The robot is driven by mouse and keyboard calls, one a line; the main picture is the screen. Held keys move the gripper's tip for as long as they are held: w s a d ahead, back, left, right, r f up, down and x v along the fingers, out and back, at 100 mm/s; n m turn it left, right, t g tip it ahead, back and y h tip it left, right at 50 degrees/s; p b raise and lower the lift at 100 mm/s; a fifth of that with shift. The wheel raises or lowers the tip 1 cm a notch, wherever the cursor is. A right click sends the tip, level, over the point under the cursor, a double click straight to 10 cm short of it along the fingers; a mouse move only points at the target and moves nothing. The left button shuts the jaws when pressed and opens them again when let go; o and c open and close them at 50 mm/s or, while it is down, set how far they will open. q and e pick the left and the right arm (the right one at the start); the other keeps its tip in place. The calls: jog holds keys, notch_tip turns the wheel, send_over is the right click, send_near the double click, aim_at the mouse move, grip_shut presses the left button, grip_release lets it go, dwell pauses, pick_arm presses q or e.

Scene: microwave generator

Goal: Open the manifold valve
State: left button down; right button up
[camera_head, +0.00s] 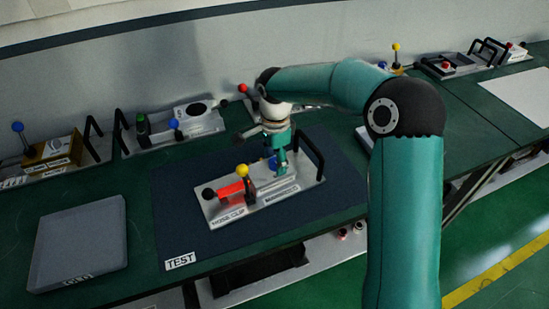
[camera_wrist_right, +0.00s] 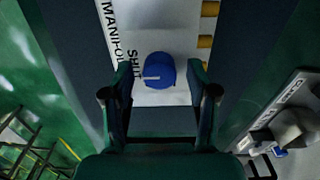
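The manifold valve shows as a round blue knob (camera_wrist_right: 158,71) with a pale pointer line on a white plate marked "MANIFOLD" and "SHUT" in the right wrist view. In the head view, the blue knob (camera_head: 272,163) is partly hidden by my right gripper (camera_head: 282,168). The white plate (camera_head: 225,209), marked "HOSE CLIP" in front, lies on a dark mat. My right gripper (camera_wrist_right: 160,82) is open above the knob, with one finger on each side and visible gaps to it. Whether the fingertips reach down to knob level is unclear. My left gripper is not in view.
The plate also carries a red part (camera_head: 231,191), a yellow-ball lever (camera_head: 243,171) and a black handle (camera_head: 313,154). The mat (camera_head: 180,215) is marked "TEST". A grey tray (camera_head: 80,240) lies at left. Several other modules line the wall, including a blue-ball lever (camera_head: 18,127).

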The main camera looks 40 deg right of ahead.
grip_shut()
jog(key=shift+n, duration=0.4)
jog(key=n, duration=0.3)
jog(key=shift+n+b, duration=0.3)
jog(key=shift+b, duration=0.05)
jog(key=n, duration=0.4)
jog(key=shift+n, duration=0.3)
jog(key=n, duration=0.4)
jog(key=shift+n, duration=2.5)
